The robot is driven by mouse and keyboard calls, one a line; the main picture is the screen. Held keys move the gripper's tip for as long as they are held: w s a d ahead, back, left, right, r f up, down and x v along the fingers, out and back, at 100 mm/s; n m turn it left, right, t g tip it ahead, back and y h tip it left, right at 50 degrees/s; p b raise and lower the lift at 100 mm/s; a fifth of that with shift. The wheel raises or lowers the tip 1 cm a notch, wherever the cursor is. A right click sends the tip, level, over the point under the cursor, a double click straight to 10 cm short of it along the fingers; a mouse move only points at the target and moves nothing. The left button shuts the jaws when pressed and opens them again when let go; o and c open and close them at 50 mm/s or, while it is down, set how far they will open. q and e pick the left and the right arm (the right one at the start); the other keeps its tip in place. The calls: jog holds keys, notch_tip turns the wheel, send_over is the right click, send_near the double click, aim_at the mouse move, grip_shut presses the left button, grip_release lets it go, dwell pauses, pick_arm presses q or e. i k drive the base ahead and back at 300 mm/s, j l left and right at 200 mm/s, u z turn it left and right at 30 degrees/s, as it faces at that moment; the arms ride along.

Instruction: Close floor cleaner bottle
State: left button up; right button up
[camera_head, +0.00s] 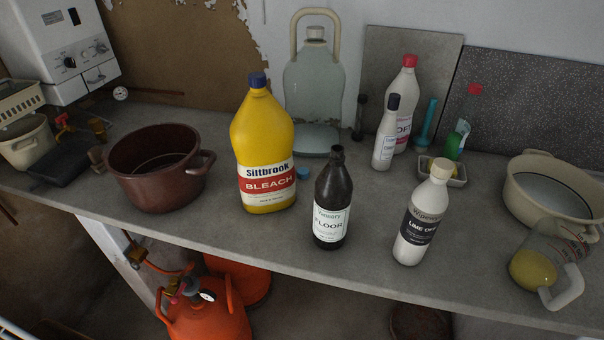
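The floor cleaner bottle (331,203) is dark, with a white label reading "FLOOR". It stands upright near the front edge of the grey worktop, between the yellow bleach bottle and the white lime bottle. Its neck (337,153) shows no cap on it. A small blue cap (303,173) lies on the worktop behind it and to the left, close to the bleach bottle. Neither of my grippers is in view.
The yellow bleach bottle (263,148) and white lime bottle (423,217) flank it. A glass demijohn (312,98) stands behind. A brown pot (155,175) is left; a beige pot (545,190) and a jug (540,265) are right. The worktop (370,225) is bare between bottles.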

aim_at(333, 186)
jog(key=k+j+z, duration=0.25)
jog(key=j+z, duration=0.25)
jog(key=k+j+z, duration=0.25)
jog(key=z, duration=0.2)
jog(key=k, duration=0.1)
